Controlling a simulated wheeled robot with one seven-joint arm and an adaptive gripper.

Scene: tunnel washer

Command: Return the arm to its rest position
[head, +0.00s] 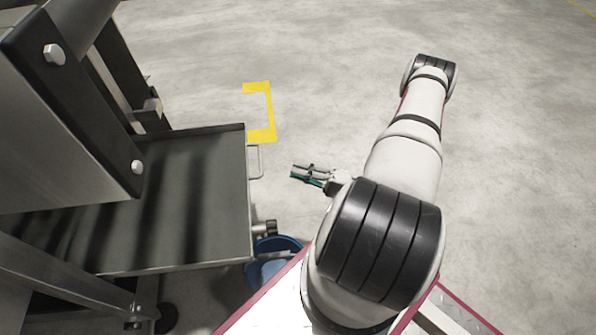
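My arm reaches out over the floor from the bottom middle of the head view and bends at a far joint at the upper right. My gripper (298,172) shows small and dark to the left of the arm's near joint, with a teal strip along its lower side. Its fingers point left, towards the grey tray. It is apart from the tray in the picture. The fingers are too small to tell open from shut, and I make out no object in them. The wrist behind it is partly hidden by my arm.
A dark grey metal tray (215,222) with a side handle (256,161) sticks out from the machine frame (75,105) at left. A blue bucket (283,245) stands below its near corner, beside a pipe fitting (266,227). Yellow floor marking (270,112) lies beyond. Floor at right is clear.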

